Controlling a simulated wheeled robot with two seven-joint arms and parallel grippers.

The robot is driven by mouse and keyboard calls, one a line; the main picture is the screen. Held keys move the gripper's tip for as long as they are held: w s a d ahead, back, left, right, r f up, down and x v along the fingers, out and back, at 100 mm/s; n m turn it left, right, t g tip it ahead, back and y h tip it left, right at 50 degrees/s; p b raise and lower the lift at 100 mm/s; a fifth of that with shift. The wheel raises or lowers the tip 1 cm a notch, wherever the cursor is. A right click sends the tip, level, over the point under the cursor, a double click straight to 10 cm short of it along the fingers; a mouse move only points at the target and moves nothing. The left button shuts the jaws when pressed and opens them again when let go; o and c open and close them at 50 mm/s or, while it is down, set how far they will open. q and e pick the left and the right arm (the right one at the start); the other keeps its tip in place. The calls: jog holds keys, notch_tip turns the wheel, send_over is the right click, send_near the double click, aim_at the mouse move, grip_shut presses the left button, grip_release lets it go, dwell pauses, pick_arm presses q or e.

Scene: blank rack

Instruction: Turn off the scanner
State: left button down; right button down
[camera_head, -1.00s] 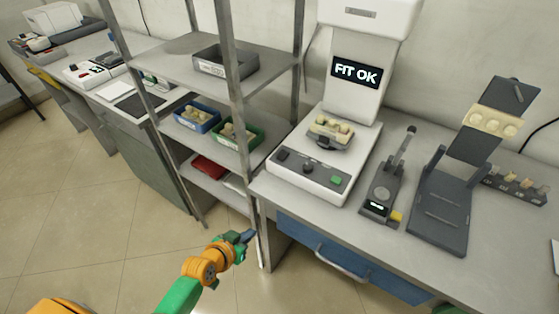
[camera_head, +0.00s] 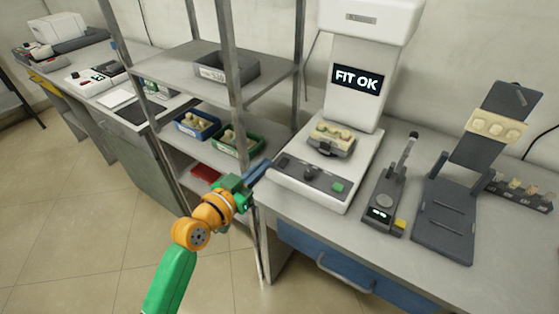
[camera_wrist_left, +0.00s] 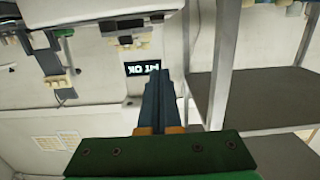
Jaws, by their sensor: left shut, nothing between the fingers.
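The white scanner (camera_head: 367,110) stands on the grey bench and its screen (camera_head: 357,79) reads "FIT OK". Its front panel (camera_head: 311,178) has dark controls and a green button (camera_head: 338,188). A cream dental piece in a dark holder (camera_head: 331,139) sits on its base. My left gripper (camera_head: 264,166) is shut and empty, just left of the front panel's left end; I cannot tell whether it touches. In the left wrist view the shut fingers (camera_wrist_left: 157,100) point toward the screen (camera_wrist_left: 142,68), which appears upside down. My right gripper is not in view.
A metal shelf rack (camera_head: 180,65) with a blue bin (camera_head: 197,124) and a green bin (camera_head: 236,139) stands close left of my left gripper. A small dark device (camera_head: 384,195) and a black stand (camera_head: 445,220) are right of the scanner. A blue drawer (camera_head: 345,262) is below the bench.

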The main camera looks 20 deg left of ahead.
pick_arm(q)
send_over(280, 170)
jog(key=shift+f, duration=0.6)
notch_tip(280, 170, down, 4)
jog(key=shift+w+a+r+b, duration=0.1)
jog(key=shift+r+b, duration=0.1)
jog(key=shift+b, duration=0.75)
